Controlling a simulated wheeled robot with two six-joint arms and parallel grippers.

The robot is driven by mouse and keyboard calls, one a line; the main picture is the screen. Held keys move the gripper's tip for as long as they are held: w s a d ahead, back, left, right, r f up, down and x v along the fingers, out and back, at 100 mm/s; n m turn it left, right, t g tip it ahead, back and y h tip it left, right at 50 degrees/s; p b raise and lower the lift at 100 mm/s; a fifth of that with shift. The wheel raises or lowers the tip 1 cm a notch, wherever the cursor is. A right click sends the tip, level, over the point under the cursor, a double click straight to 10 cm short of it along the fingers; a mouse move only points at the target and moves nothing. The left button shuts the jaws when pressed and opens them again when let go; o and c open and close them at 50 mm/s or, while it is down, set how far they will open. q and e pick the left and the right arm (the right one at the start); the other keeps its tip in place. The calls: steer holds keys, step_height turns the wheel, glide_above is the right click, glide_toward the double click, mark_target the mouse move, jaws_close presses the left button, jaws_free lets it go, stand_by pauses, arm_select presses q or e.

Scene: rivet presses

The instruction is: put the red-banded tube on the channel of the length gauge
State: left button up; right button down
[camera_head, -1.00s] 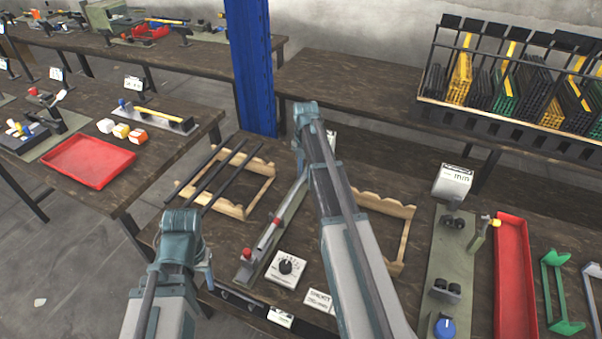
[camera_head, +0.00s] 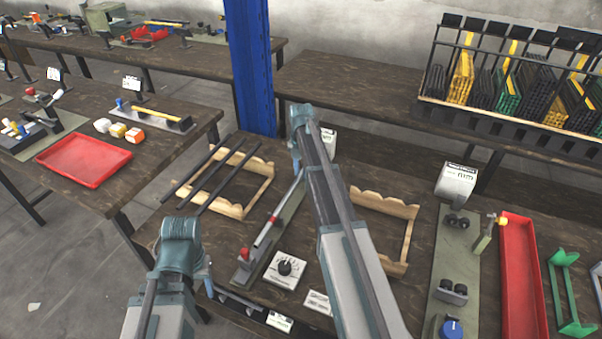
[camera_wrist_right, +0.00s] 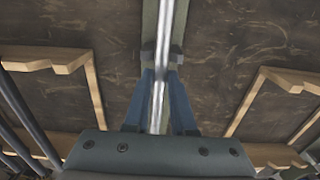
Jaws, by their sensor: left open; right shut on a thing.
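The silver tube (camera_head: 265,237) with a red band lies along the length gauge (camera_head: 245,272), a narrow grey-green plate with a red-topped stop at its near end. My right gripper (camera_wrist_right: 160,75) is shut on the tube, which runs lengthwise between its blue fingers in the right wrist view. In the head view my right arm hides most of that gripper and the tube's far end. I cannot tell whether the tube rests in the channel or hangs just above it. My left gripper (camera_head: 207,283) is open, left of the gauge's near end, mostly hidden by its own wrist.
A wooden rack (camera_head: 238,209) with several dark rods stands left of the gauge. Another wooden rack (camera_head: 408,235) stands to the right, partly behind my right arm. A white dial box (camera_head: 285,268) sits beside the gauge. A red tray (camera_head: 522,275) lies further right.

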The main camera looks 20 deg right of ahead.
steer(key=c, duration=0.8)
jaws_free()
steer(key=shift+o, duration=0.2)
steer(key=shift+r, duration=0.1)
step_height(320, 180, up, 12)
steer(key=p, duration=1.2)
steer(key=s+a+m, duration=0.5)
steer(key=s+a, duration=0.1)
steer(key=a, duration=0.3)
steer(key=s+a+m, duration=0.5)
steer(key=s+a, duration=0.1)
steer(key=a, duration=0.2)
steer(key=s+a+m, duration=0.6)
steer(key=s, duration=0.2)
steer(key=s+a+m+h, duration=0.1)
steer(key=s+a+m, duration=0.4)
steer(key=s, duration=0.4)
steer(key=shift+a+m, duration=0.4)
steer(key=shift+m, duration=0.4)
